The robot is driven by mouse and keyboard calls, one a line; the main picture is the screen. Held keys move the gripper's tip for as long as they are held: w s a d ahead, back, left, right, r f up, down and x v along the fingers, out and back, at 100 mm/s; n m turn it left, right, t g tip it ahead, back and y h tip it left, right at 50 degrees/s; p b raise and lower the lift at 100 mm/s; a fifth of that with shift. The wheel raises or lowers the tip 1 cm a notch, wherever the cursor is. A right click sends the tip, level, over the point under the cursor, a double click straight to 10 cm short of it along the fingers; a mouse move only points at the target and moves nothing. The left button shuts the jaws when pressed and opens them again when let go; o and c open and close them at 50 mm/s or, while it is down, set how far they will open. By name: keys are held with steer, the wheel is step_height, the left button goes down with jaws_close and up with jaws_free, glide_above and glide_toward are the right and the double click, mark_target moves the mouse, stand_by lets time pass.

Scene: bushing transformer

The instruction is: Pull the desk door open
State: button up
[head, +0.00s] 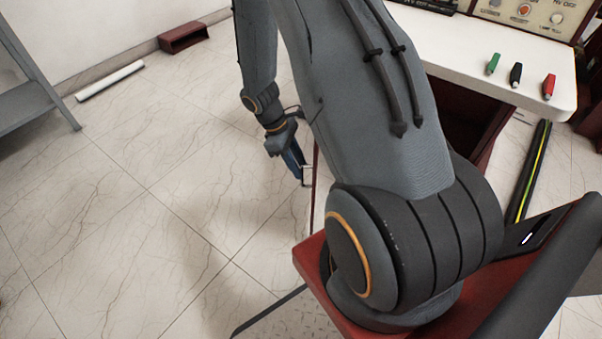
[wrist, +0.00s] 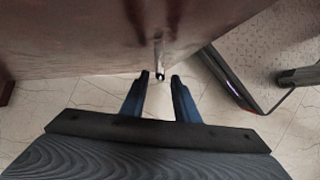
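The desk's white top (head: 470,60) is at the upper right of the head view, with a dark red open compartment (head: 475,125) under it, partly hidden by my arm. The door shows as a thin, nearly edge-on strip (head: 314,185) left of my arm, apparently swung out. In the wrist view the dark red door panel (wrist: 80,40) fills the top. A thin metal handle (wrist: 159,58) stands out from it; it also shows in the head view (head: 305,174). My gripper (wrist: 160,77) is open, its blue fingers either side of the handle's end, with gaps visible. It is beside the door in the head view (head: 297,172).
Green (head: 493,64), black (head: 516,75) and red (head: 549,86) markers lie on the desk top. An instrument panel (head: 530,12) stands behind them. A grey metal stand (head: 35,105), a white tube (head: 110,81) and a red box (head: 183,37) are at left. The tiled floor left of the door is clear.

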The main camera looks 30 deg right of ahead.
mark_target(302, 183)
steer(key=shift+x, duration=1.55)
steer(key=shift+c, duration=0.3)
jaws_close()
